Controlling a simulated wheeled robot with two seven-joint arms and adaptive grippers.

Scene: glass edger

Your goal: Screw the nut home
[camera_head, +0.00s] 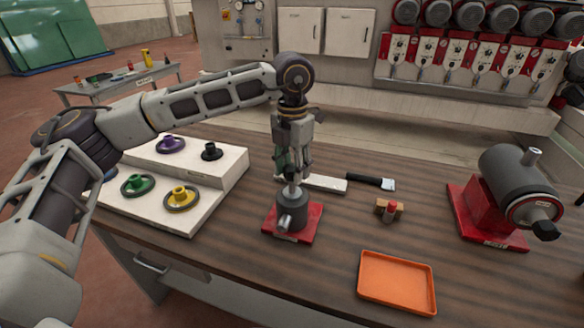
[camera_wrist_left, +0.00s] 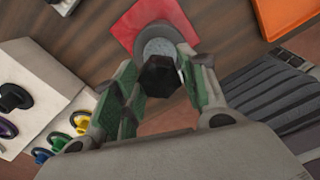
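A grey round fixture (camera_head: 293,211) stands upright on a red base plate (camera_head: 312,225) on the bench, with a pale post rising from its top. My left gripper (camera_head: 292,172) points down right above it. In the left wrist view, a black faceted nut (camera_wrist_left: 160,76) sits between the green-padded fingers of the left gripper (camera_wrist_left: 163,70), and both fingers appear to touch its sides. Behind it show the fixture's grey round top (camera_wrist_left: 158,47) and the red plate (camera_wrist_left: 122,28). The nut hides how it meets the post. My right gripper is in neither view.
A white stepped stand (camera_head: 215,165) with several coloured handwheels is on the left. A black-handled tool (camera_head: 370,182), a small wooden block (camera_head: 380,206) and an orange tray (camera_head: 397,284) lie right of the fixture. A grey motor (camera_head: 515,180) stands far right.

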